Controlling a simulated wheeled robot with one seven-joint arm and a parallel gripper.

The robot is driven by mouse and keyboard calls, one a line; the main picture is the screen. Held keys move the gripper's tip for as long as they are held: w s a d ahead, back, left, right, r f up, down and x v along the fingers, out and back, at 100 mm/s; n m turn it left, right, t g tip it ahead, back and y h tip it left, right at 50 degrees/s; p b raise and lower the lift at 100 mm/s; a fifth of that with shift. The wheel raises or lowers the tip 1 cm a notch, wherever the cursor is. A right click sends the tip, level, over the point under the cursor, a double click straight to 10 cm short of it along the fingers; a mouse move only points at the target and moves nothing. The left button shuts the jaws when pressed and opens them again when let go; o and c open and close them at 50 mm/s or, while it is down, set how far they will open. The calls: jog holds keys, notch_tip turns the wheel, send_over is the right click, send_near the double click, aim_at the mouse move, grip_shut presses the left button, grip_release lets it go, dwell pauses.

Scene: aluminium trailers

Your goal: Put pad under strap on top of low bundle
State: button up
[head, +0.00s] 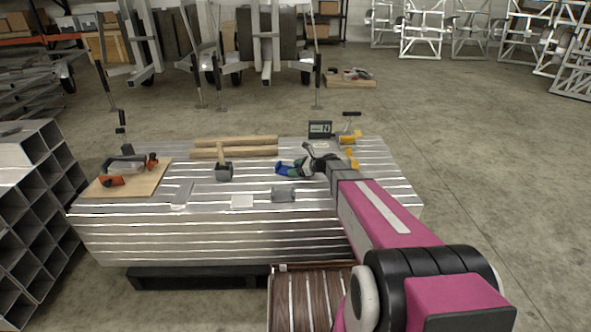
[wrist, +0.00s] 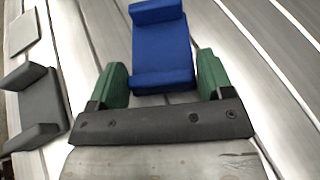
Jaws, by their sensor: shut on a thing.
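A blue angled pad (wrist: 160,40) lies between the green fingers of my gripper (wrist: 162,80) in the wrist view. My gripper is shut on its lower part. In the head view the blue pad (head: 281,169) shows beside my gripper (head: 292,168), over the top of the low silvery bundle (head: 150,225). I cannot tell whether the pad touches the bundle top. Pale lines run along the bundle's top and front; I cannot make out a strap among them. My arm hides part of the bundle's right side.
Square tubes (head: 30,190) stand left. Floor is clear at right.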

jog(key=o, duration=0.9)
jog(key=shift+f, duration=0.1)
jog(key=shift+o, duration=0.2)
